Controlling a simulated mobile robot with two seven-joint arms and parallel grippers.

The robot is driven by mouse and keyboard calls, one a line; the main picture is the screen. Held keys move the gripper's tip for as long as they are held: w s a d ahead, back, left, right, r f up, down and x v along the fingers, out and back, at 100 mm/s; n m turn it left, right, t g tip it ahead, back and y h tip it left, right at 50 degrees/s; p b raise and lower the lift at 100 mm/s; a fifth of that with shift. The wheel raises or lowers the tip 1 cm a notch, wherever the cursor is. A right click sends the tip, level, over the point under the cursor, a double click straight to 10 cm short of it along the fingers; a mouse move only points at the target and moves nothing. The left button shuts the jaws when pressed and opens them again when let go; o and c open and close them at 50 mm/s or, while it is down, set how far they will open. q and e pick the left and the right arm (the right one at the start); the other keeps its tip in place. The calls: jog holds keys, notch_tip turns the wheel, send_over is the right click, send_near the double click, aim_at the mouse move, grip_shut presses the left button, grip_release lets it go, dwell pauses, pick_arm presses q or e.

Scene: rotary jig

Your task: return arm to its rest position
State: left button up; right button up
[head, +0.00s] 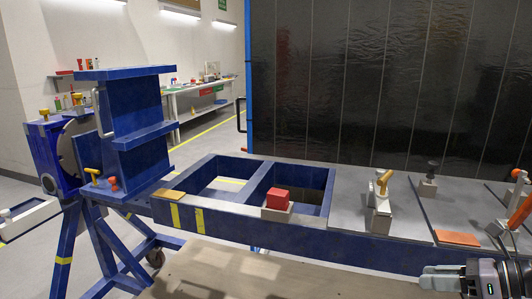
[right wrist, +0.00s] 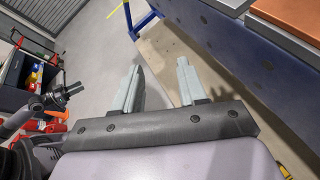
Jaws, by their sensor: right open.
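My right gripper (head: 440,276) shows at the lower right of the head view, in front of the blue frame of the jig. In the right wrist view its two grey fingers (right wrist: 158,88) stand apart with nothing between them. The blue rotary jig (head: 350,242) runs across the head view. Its long bed has open bays at the left and grey plates at the right.
Yellow-handled (head: 383,182) and orange-handled (head: 519,212) clamps stand on the plates. A wooden surface (head: 220,274) lies in front. The jig's blue side (right wrist: 235,50) is close right of my fingers.

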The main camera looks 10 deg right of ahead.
jog(key=s+a+f+m+t+h, duration=0.2)
jog(key=s+a+f+m+h, duration=0.1)
jog(key=f+m, duration=0.65)
jog(key=s+a+f+m+t+h, duration=0.2)
jog(key=s+a+f+m+t, duration=0.3)
jog(key=m, duration=0.7)
jog(key=s+a+f+m+g+h, duration=0.1)
jog(key=s+a+f+m+g, duration=0.2)
jog(key=a+m, duration=0.4)
jog(key=s+a+f+m+g+h, duration=0.1)
jog(key=s+a+f+m+g, duration=0.2)
jog(key=a+f+m, duration=0.3)
jog(key=a+m, duration=0.1)
jog(key=m, duration=0.3)
jog(key=shift+a+f, duration=0.2)
jog(key=shift+f, duration=0.05)
